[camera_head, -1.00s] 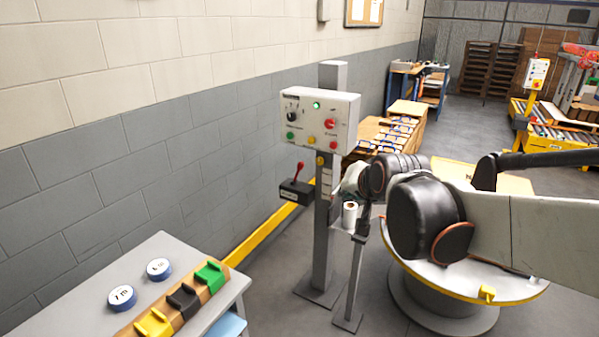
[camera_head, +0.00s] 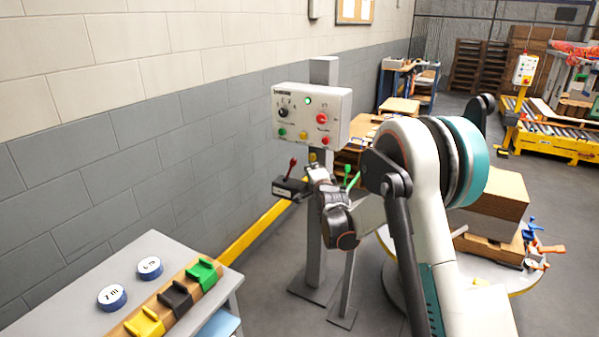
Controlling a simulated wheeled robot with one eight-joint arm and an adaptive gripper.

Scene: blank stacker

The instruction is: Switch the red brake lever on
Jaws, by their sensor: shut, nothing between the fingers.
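The red brake lever (camera_head: 292,167) stands up from a dark box (camera_head: 290,188) fixed to the left side of the grey control post. Its red knob leans a little to the right. My gripper (camera_head: 311,172) is shut and empty, just right of the lever, in front of the post. The white control panel (camera_head: 311,116) with coloured buttons and a lit green lamp is above, on the same post (camera_head: 325,225).
A grey table (camera_head: 55,300) at the lower left holds two round blue-rimmed discs and a rack (camera_head: 173,300) with yellow, black and green pieces. A round platform with a cardboard box (camera_head: 497,192) stands at the right. A grey block wall runs behind the post.

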